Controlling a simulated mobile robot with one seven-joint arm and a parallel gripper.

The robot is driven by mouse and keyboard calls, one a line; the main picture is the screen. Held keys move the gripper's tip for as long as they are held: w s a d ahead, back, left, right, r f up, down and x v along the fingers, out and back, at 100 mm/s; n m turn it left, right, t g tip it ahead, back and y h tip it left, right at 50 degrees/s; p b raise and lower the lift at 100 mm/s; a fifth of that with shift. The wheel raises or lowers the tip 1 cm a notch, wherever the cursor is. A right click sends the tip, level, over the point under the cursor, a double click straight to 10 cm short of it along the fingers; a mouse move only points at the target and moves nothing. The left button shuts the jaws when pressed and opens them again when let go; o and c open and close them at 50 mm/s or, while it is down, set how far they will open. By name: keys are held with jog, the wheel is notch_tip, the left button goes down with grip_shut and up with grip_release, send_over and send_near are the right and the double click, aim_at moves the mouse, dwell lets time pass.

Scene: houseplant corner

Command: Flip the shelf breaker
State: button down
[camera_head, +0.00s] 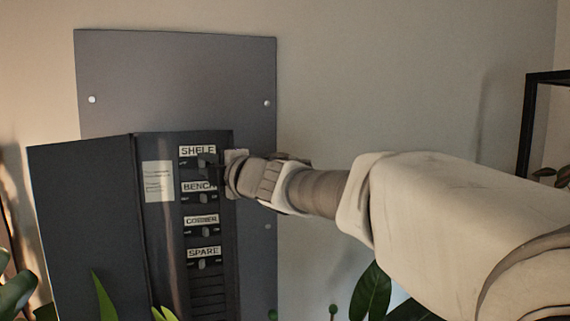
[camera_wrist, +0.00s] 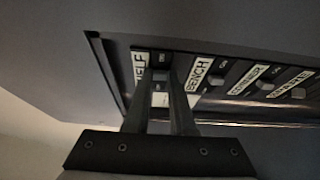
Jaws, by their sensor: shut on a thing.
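The breaker panel (camera_head: 167,255) is on the wall with several switches in a column, labelled from the top SHELF, BENCH, CORNER and SPARE. The shelf breaker (camera_head: 203,163) is the top one, under its SHELF label (camera_head: 198,151). My gripper (camera_wrist: 163,80) reaches it from the right. In the wrist view its two dark fingers stand on either side of the shelf lever, next to the partly hidden SHELF label (camera_wrist: 140,68). The jaws are shut on that lever, which the fingers largely hide. The lever's exact position is hard to tell.
The bench (camera_wrist: 217,79), corner (camera_wrist: 264,84) and spare (camera_wrist: 298,92) levers sit close beside the shelf one. The panel's dark door (camera_head: 80,225) stands open at the left. Plant leaves (camera_head: 372,290) rise along the bottom. A black shelf frame (camera_head: 527,125) stands at the far right.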

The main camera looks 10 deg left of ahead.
aim_at(198, 162)
jog(key=shift+s+f+m+t+h+b, duration=0.1)
jog(key=shift+f+m+t+h+b, duration=0.2)
jog(key=shift+b, duration=0.8)
jog(key=shift+a+t+b, duration=0.1)
jog(key=shift+t+b, duration=0.2)
jog(key=shift+b, duration=0.25)
jog(key=m+t+h+b, duration=0.1)
jog(key=b, duration=0.1)
jog(key=m+t+h+b, duration=0.1)
jog(key=b, duration=0.2)
jog(key=a+m+t+h+b, duration=0.1)
jog(key=b, duration=0.1)
jog(key=shift+s+f+h+b, duration=0.1)
jog(key=shift+s+h+b, duration=0.2)
jog(key=shift+s+b, duration=0.1)
jog(key=m+h+b, duration=0.1)
jog(key=m+t+h+b, duration=0.1)
jog(key=h+b, duration=0.1)
jog(key=shift+s+a+t, duration=0.2)
jog(key=shift+a+t, duration=0.1)
jog(key=shift+a, duration=0.05)
jog(key=m+h, duration=0.2)
jog(key=a+r+m+t+h, duration=0.1)
jog(key=h, duration=0.1)
jog(key=shift+s, duration=0.15)
jog(key=shift+a+m+t+h+p, duration=0.1)
jog(key=shift+m+t+h+p, duration=0.2)
jog(key=shift+m+h+p, duration=0.55)
jog(key=shift+f+h, duration=0.1)
jog(key=shift+h, duration=0.25)
